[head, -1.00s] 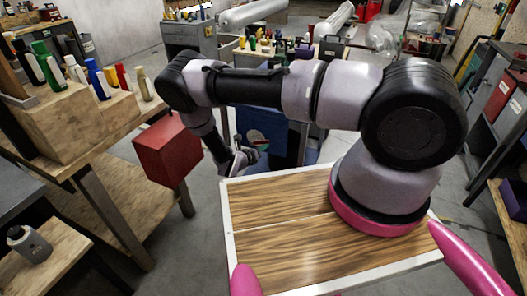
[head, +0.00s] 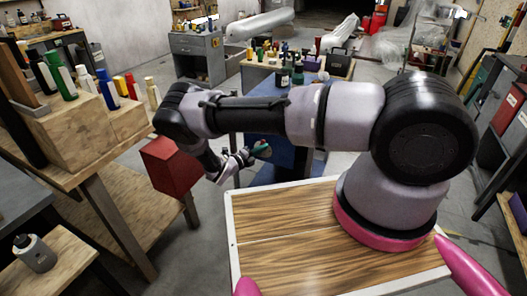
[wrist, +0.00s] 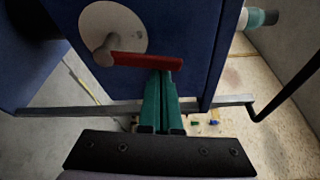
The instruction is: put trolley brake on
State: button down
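The blue trolley (head: 283,150) stands beyond the front edge of my wooden-topped base. In the wrist view its blue side panel (wrist: 190,75) carries a pale round disc (wrist: 112,27) with a red brake lever (wrist: 146,61) on a grey pivot. The lever points right, nearly level. My gripper (wrist: 161,76) has its green fingers pressed together, with the tips at the lower edge of the lever near its right end. I cannot tell whether they touch it. In the head view my gripper (head: 262,148) is at the trolley's side, and the lever is not clear there.
A red box (head: 172,165) is close to the left of my forearm, by a wooden workbench (head: 125,120) with several bottles. The trolley top holds several bottles. A grey rail (wrist: 100,110) runs low along the trolley.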

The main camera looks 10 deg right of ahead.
jog(key=shift+w+a+r, duration=0.25)
jog(key=shift+w+a, duration=0.15)
jog(key=shift+a, duration=0.25)
dwell(0.4)
jog(key=s+a, duration=0.5)
jog(key=s, duration=0.3)
dwell(0.4)
